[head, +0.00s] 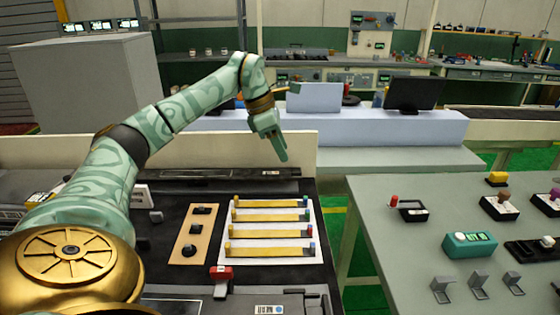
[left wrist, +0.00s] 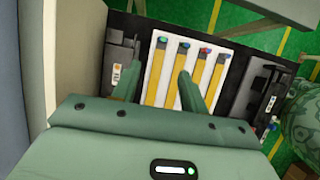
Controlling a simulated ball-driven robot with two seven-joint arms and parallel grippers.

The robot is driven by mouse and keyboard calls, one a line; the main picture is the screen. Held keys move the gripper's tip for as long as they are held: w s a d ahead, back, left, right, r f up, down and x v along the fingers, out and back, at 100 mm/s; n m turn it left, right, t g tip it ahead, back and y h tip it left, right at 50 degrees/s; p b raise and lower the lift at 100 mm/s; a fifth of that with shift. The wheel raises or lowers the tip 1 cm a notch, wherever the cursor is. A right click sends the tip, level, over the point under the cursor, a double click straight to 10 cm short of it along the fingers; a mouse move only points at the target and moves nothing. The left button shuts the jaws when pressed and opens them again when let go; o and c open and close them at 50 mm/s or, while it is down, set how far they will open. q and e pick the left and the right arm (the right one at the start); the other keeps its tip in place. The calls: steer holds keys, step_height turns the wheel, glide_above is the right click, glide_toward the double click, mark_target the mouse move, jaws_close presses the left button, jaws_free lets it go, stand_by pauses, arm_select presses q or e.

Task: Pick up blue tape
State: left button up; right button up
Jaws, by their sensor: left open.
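A white board (head: 228,256) on the dark bench carries several yellow strips (head: 268,232) lying side by side, with small coloured ends. I cannot tell which of these is the blue tape. My left gripper (head: 280,150) is open and empty above and beyond the board. Its fingers (left wrist: 158,80) appear in front of the strips in the left wrist view. My right gripper is not in view.
A tan panel with black knobs (head: 196,232) lies left of the board, and a red-topped part (head: 221,275) stands in front. A low cream wall (head: 225,150) runs behind. A grey table (head: 380,240) with small devices stands right, across a gap.

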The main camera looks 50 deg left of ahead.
arm_select(q)
steer(key=b, duration=0.4)
glide_above(304, 197)
steer(key=s+a, duration=0.2)
step_height(304, 197, down, 9)
steer(key=shift+w+f, duration=0.1)
steer(key=shift+w, duration=0.05)
steer(key=shift+w+d+f, duration=0.1)
steer(key=shift+d+f, duration=0.1)
steer(key=shift+f, duration=0.45)
steer(key=b+x, duration=0.2)
steer(key=x, duration=0.2)
steer(key=shift+d+f, duration=0.1)
steer(key=shift+f, duration=0.2)
steer(key=shift+r, duration=0.2)
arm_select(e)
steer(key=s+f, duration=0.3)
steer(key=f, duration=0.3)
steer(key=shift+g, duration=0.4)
arm_select(q)
jaws_close()
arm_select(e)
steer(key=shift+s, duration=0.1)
